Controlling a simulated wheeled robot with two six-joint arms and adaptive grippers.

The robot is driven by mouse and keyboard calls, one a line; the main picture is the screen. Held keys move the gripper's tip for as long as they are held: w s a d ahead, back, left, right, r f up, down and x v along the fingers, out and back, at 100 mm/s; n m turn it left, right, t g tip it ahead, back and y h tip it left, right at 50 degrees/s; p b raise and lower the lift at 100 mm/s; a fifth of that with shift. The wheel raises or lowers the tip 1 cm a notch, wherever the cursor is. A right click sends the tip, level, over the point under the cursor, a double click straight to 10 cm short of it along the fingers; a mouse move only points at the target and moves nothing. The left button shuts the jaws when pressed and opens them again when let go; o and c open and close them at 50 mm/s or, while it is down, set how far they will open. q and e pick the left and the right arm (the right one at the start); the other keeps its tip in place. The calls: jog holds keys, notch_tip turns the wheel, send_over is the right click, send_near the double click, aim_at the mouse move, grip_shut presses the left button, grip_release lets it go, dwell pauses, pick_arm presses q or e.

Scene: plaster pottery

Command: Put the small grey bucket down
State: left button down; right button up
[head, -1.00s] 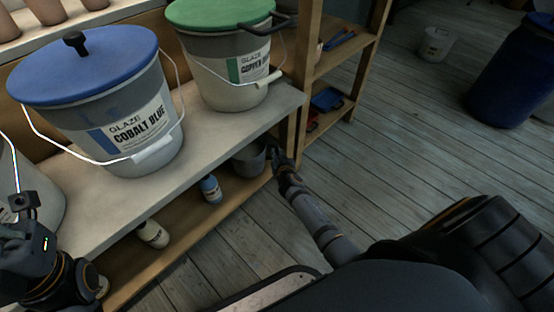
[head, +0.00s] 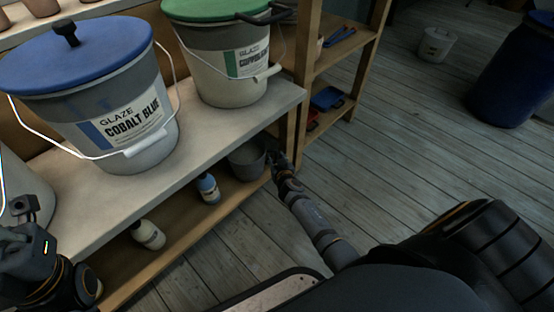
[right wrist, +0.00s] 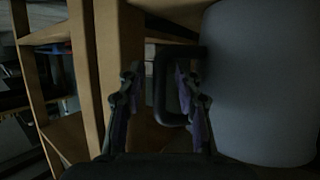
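The small grey bucket (head: 246,163) stands upright on the lower shelf (head: 180,233), near its right end. It fills the right of the right wrist view (right wrist: 262,80), with its dark loop handle (right wrist: 160,88) facing my gripper. My right gripper (head: 277,158) is beside the bucket. In the right wrist view its fingers (right wrist: 158,100) are apart, one on each side of the handle's outer bar, with a gap visible. My left gripper (head: 25,245) is at the lower left edge; its fingers cannot be made out.
The upper shelf carries a blue-lidded Cobalt Blue bucket (head: 125,120) and a green-lidded glaze bucket (head: 230,75). A blue-labelled bottle (head: 208,188) and a pale bottle (head: 148,235) stand on the lower shelf. A wooden post (head: 302,85) rises close behind my right gripper.

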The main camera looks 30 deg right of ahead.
jog(key=shift+s+r, duration=0.2)
jog(key=shift+r, duration=0.05)
jog(key=p+v, duration=0.3)
jog(key=v, duration=0.8)
jog(key=shift+s+p, duration=0.25)
jog(key=shift+p, duration=0.05)
jog(key=shift+a+r, duration=0.1)
